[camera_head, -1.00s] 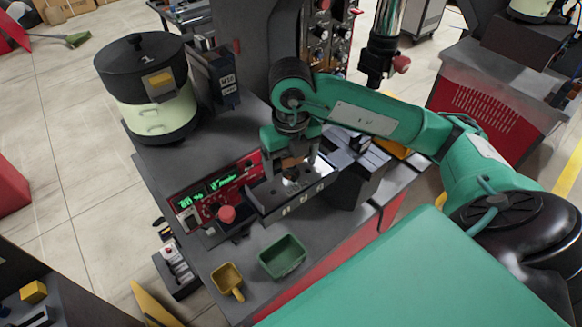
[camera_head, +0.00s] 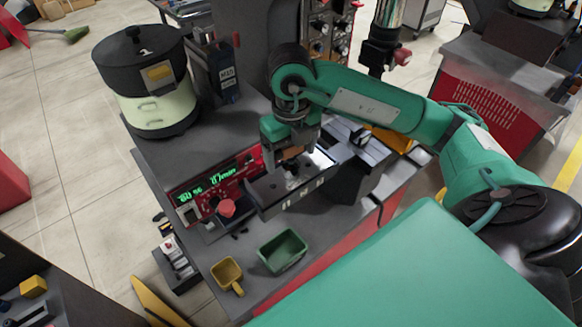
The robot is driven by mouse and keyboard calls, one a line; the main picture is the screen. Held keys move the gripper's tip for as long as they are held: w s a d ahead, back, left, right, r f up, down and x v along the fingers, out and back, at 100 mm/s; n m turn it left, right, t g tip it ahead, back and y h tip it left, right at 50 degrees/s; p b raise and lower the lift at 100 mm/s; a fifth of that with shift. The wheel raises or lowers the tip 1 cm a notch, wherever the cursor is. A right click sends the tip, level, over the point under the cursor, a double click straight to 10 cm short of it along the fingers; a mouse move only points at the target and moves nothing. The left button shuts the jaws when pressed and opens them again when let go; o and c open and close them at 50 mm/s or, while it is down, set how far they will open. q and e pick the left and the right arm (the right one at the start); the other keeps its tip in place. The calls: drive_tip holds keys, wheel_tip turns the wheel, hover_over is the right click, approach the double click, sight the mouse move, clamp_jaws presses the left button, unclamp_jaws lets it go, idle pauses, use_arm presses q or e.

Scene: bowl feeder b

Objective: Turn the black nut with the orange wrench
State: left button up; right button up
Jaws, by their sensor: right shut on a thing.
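My right gripper (camera_head: 291,158) points down over the dark tray (camera_head: 262,204) in the middle of the bench. It is shut on a small brownish-orange thing (camera_head: 292,153), mostly hidden by the fingers. I cannot make out whether this is the orange wrench. I cannot pick out the black nut; small dark shapes lie in the tray under the gripper, too small to tell apart. My left gripper is out of view.
A bowl feeder (camera_head: 158,110) with a black lid stands at the back left of the bench. A red control panel (camera_head: 214,186) with a red knob is left of the tray. A green bin (camera_head: 282,252) and yellow scoop (camera_head: 226,273) sit in front.

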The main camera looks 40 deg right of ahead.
drive_tip(key=shift+r+p, duration=1.05)
drive_tip(key=shift+r, duration=1)
drive_tip(key=shift+f, duration=0.15)
